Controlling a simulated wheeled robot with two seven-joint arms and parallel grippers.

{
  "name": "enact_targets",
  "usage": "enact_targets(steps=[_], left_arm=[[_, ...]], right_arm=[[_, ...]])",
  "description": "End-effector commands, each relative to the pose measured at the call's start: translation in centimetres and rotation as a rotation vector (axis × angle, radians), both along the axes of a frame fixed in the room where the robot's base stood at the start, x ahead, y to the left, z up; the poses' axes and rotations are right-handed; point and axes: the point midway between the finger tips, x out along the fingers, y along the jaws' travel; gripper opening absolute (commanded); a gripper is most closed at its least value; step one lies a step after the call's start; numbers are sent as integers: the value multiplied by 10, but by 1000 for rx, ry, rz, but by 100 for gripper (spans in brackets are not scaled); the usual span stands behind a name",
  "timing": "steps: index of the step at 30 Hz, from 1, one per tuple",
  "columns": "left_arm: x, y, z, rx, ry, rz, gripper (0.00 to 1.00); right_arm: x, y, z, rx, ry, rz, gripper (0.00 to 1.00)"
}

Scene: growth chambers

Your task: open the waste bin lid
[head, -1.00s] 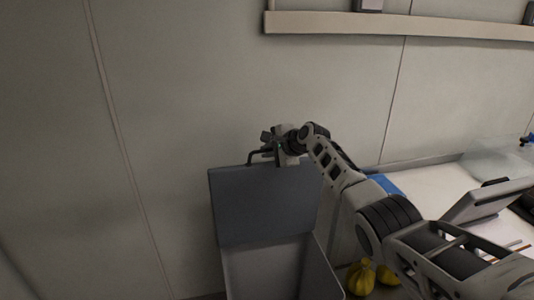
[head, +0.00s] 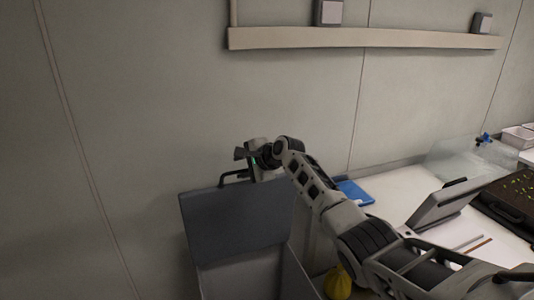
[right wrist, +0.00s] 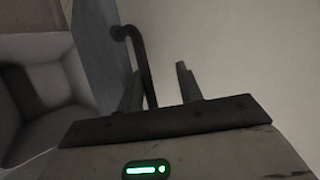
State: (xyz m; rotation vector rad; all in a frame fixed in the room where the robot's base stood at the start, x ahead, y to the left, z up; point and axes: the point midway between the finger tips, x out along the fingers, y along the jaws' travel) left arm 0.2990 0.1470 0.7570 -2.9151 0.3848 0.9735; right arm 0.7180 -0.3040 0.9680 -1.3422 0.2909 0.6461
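The waste bin (head: 240,278) stands against the wall, low in the head view, and its inside shows. Its grey lid (head: 235,222) stands raised, close to upright, at the wall side. A dark bent handle (head: 231,176) sticks up from the lid's top edge. My right gripper (head: 247,162) is at the handle, above the lid. In the right wrist view, the fingers of the right gripper (right wrist: 160,90) are apart. The handle (right wrist: 140,55) passes close by the left finger, with a gap to the right finger. The lid also shows there (right wrist: 92,45). My left gripper is not in view.
A white bench (head: 395,205) on the right holds a blue item (head: 354,192), a tilted grey device (head: 440,205) and a dark tray (head: 510,205). A yellow object (head: 338,284) sits beside the bin. A rail (head: 360,38) runs along the wall above. The wall left of the bin is clear.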

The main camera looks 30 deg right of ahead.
Motion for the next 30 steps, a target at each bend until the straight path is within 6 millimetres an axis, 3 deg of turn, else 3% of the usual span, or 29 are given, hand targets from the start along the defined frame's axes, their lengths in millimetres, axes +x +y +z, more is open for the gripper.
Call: enact_targets(steps=[1,18,30], left_arm=[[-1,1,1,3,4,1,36],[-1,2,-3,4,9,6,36],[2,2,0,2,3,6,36]], right_arm=[[-5,-7,14,-3,-17,-6,32],[-90,-33,67,-2,-13,-6,32],[-104,-37,76,0,-9,-5,32]])
